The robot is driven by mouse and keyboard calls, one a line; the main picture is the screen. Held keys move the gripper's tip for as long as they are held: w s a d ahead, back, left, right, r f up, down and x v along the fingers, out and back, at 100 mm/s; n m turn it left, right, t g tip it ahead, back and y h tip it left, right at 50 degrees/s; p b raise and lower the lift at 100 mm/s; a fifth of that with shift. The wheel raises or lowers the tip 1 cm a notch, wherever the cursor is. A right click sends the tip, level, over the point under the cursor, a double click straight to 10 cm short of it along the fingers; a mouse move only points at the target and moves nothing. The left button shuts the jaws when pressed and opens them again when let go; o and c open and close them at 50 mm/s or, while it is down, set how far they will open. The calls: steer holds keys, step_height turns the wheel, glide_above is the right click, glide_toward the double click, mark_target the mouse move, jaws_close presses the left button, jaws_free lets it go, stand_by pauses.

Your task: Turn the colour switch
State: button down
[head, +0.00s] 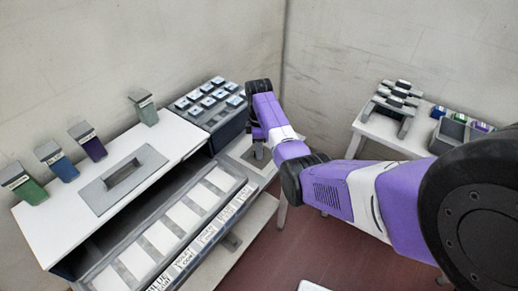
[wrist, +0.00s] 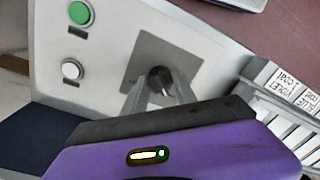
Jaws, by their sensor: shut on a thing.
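The colour switch is a dark round knob (wrist: 160,76) on a square grey plate (wrist: 150,55), set in a pale panel in the wrist view. My gripper (wrist: 162,90) reaches over the plate, with one grey finger on each side of the knob, shut on it. Part of the knob is hidden by the fingers and the purple wrist housing. In the head view my gripper (head: 258,151) points down at the plate (head: 240,155) at the right end of the bench; the knob is mostly hidden there.
A green button (wrist: 80,13) and a white button (wrist: 71,69) sit on the same panel. Labelled slots (head: 190,215) run along the bench front. A dark tray of blocks (head: 207,97) stands behind the switch. A white side table (head: 385,128) stands at right.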

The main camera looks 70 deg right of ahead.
steer(key=shift+w, duration=0.1)
stand_by(0.3)
steer(key=c, duration=1)
jaws_free()
steer(key=shift+d+r+b, duration=0.2)
steer(key=shift+r+b, duration=0.5)
steer(key=shift+r, duration=3.25)
